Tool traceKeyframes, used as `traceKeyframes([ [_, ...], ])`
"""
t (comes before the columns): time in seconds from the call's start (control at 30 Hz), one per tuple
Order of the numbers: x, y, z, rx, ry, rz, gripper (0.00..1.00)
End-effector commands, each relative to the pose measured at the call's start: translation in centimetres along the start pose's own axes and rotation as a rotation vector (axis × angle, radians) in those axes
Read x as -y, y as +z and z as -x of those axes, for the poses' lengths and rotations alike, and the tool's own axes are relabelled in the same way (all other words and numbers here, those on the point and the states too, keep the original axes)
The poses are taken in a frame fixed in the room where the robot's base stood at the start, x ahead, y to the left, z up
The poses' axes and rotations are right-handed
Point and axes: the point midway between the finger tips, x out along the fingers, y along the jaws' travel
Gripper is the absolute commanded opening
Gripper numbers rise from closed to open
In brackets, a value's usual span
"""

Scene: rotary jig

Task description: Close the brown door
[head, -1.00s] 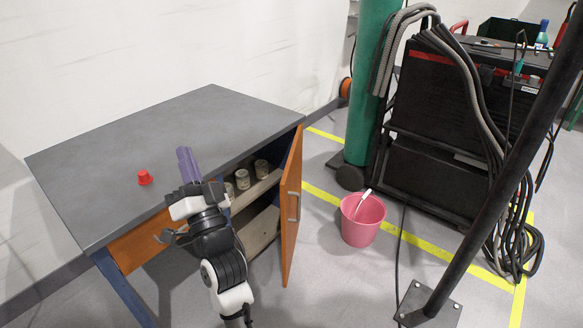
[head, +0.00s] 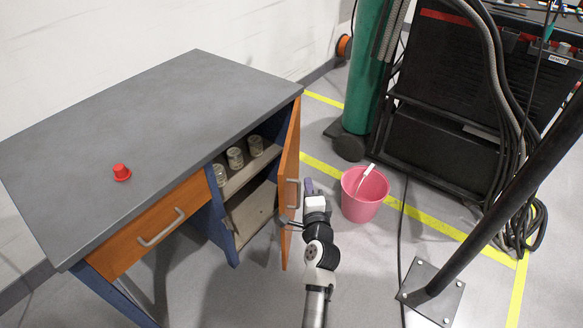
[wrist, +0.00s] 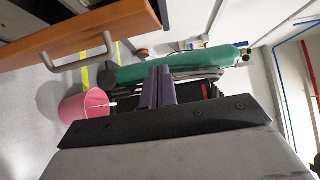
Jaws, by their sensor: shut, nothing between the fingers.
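The brown door (head: 289,185) of the desk cabinet stands open, swung out toward the camera, with a metal handle (head: 293,193) on its outer face. The shelf inside shows behind it. My gripper (head: 309,186) is just right of the door, on its outer side near the handle, and its purple fingers are shut and empty. In the wrist view the door (wrist: 100,38) and its handle (wrist: 80,57) show at the upper left, apart from the shut fingers (wrist: 159,88).
The grey desk (head: 150,120) carries a red button-like object (head: 121,172) and has a brown drawer (head: 150,228). Several jars (head: 236,158) stand on the shelf. A pink bucket (head: 362,197) is close to the right of my gripper. A dark slanted post (head: 490,220) stands farther right.

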Motion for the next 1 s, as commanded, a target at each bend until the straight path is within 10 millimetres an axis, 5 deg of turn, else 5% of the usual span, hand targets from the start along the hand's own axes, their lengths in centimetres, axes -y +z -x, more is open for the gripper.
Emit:
traceKeyframes([
  [0.3, 0.5, 0.6, -6.2, 0.004, 0.000, 0.001, 0.00],
  [0.6, 0.2, 3.8, -6.7, 0.002, 0.001, 0.002, 0.00],
  [1.0, 0.1, 4.0, -6.7, 0.001, -0.001, 0.002, 0.00],
])
